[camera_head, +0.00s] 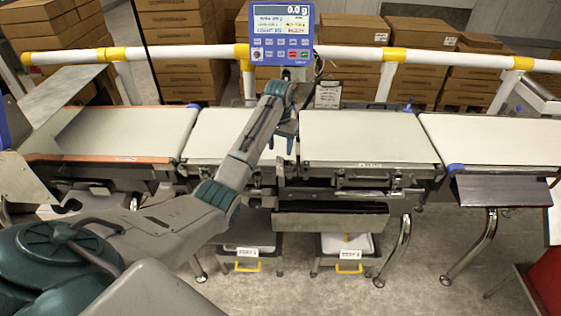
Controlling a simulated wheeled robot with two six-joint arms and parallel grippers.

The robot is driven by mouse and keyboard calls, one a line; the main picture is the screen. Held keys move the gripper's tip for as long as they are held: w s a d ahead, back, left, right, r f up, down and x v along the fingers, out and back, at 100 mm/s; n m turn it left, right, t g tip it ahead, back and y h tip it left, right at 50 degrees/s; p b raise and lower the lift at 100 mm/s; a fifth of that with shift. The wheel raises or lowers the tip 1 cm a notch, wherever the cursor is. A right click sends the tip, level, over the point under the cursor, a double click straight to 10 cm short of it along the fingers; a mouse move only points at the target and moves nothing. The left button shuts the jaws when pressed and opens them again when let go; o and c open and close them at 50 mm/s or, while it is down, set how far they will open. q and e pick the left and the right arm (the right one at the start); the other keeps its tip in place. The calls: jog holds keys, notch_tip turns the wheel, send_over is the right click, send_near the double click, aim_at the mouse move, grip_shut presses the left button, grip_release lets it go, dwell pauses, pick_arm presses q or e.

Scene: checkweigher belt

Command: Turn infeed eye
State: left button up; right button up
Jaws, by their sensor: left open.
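My left arm reaches in from the lower left across the second belt (215,135). My left gripper (286,130) is over the far right part of that belt, close to the gap before the third belt (365,138). Its jaws are open, small in the picture and partly hidden by my wrist. I cannot make out the infeed eye for certain; my wrist and gripper may cover it. A small blue part (408,107) stands at the far right corner of the third belt. My right gripper is not in view.
A blue weighing display (281,33) reading 0.0 g stands behind my gripper. A white rail with yellow joints (346,52) runs along the back, with stacked cartons (184,65) beyond. A fourth belt (490,140) lies at right. Two labelled bins (347,246) stand below. The third belt is clear.

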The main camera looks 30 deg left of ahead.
aim_at(280, 163)
pick_arm(q)
notch_tip(280, 163, down, 7)
jog(key=shift+p, duration=0.8)
jog(key=shift+f, duration=0.5)
jog(key=shift+c, duration=0.2)
